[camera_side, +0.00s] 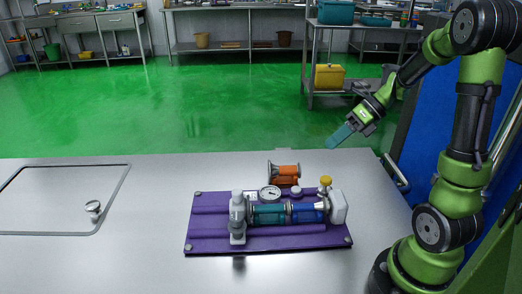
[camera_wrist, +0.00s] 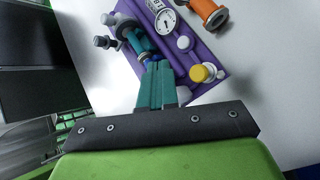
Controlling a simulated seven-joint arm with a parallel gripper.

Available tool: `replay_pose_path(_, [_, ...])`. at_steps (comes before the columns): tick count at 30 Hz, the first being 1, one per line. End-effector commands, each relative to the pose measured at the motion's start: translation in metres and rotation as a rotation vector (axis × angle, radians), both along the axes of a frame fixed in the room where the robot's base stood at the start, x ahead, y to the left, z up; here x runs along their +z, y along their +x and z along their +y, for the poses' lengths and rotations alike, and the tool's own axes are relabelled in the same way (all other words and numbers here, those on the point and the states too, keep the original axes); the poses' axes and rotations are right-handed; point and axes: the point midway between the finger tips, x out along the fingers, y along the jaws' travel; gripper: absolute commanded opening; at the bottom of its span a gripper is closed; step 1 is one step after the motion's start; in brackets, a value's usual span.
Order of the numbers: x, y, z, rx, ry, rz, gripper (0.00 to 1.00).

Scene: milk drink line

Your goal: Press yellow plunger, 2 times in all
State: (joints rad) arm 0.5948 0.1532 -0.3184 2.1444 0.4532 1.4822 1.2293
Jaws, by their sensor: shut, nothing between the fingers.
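The yellow plunger (camera_side: 325,181) stands at the right end of the pump assembly on the purple base plate (camera_side: 210,245). In the wrist view the yellow plunger (camera_wrist: 200,73) is just right of my fingertips. My gripper (camera_side: 338,137) is shut and empty, with teal fingers, in the air above and behind the plunger. It also shows in the wrist view (camera_wrist: 156,66), and the fingers hide part of the assembly there. The gripper does not touch the plunger.
A round gauge (camera_side: 269,193) and a teal and blue cylinder (camera_side: 285,213) sit on the plate. An orange spool-shaped part (camera_side: 285,172) is on the table behind it. A recessed panel with a knob (camera_side: 92,207) is at left. The table between is clear.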

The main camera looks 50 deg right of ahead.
Motion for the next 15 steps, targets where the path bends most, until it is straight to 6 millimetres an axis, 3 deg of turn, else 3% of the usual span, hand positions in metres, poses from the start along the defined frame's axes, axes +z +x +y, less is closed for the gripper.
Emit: replay_pose_path(15, [-0.068,0.0,0.0,-0.001,0.002,0.003,0.0])
